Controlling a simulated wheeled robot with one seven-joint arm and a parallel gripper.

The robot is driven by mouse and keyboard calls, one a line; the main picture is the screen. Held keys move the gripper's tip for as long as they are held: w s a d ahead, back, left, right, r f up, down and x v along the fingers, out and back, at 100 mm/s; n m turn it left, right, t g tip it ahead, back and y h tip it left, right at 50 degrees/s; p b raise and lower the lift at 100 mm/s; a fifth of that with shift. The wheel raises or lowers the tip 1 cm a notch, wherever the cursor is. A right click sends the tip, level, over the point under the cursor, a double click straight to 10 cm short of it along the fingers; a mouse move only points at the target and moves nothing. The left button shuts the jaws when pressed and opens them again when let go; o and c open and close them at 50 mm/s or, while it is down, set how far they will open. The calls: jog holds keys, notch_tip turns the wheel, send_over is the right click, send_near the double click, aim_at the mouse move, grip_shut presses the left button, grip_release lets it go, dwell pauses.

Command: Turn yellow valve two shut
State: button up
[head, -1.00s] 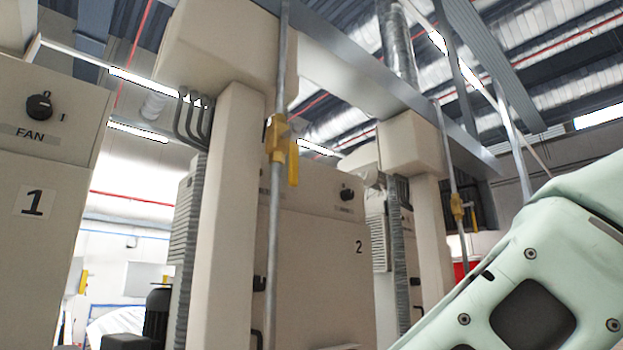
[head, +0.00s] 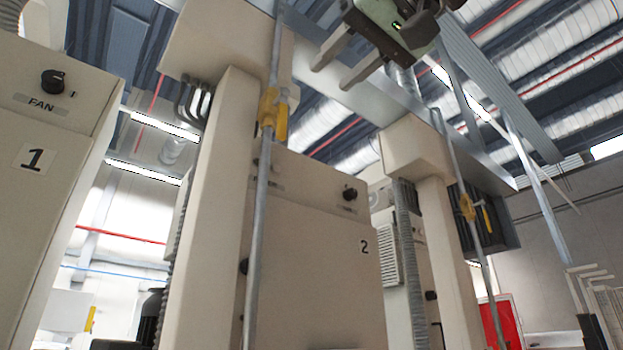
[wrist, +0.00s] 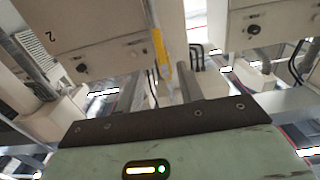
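A yellow valve (head: 268,108) sits on a thin vertical grey pipe in front of the cabinet marked 2 (head: 320,240). Its yellow lever (head: 282,122) hangs down alongside the pipe. The valve also shows in the wrist view (wrist: 158,48), beyond the gripper's body. A second yellow valve (head: 467,207) is on another pipe farther right. I see no number on either valve. My gripper (head: 330,77) is above and right of the nearer valve in the head view. Its two fingers are apart, with nothing between them.
The cabinet marked 1 (head: 45,160), with a FAN knob (head: 52,82), stands at the left. A beige column (head: 215,200) rises just left of the nearer pipe. A grey overhead beam (head: 375,105) runs behind my gripper. Air around the lever looks free.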

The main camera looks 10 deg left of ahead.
aim_at(283, 119)
jog(key=p+x, duration=0.4)
jog(key=x, duration=0.1)
jog(key=r+p+x, duration=0.1)
jog(key=p+x, duration=0.3)
jog(key=x, duration=0.1)
jog(key=p+x, duration=0.4)
jog(key=x, duration=0.1)
jog(key=shift+w+d+r+p, duration=0.15)
jog(key=shift+p, duration=0.15)
jog(key=shift+f+p+x, duration=0.2)
jog(key=shift+p+x, duration=0.6)
jog(key=shift+x, duration=0.2)
grip_shut()
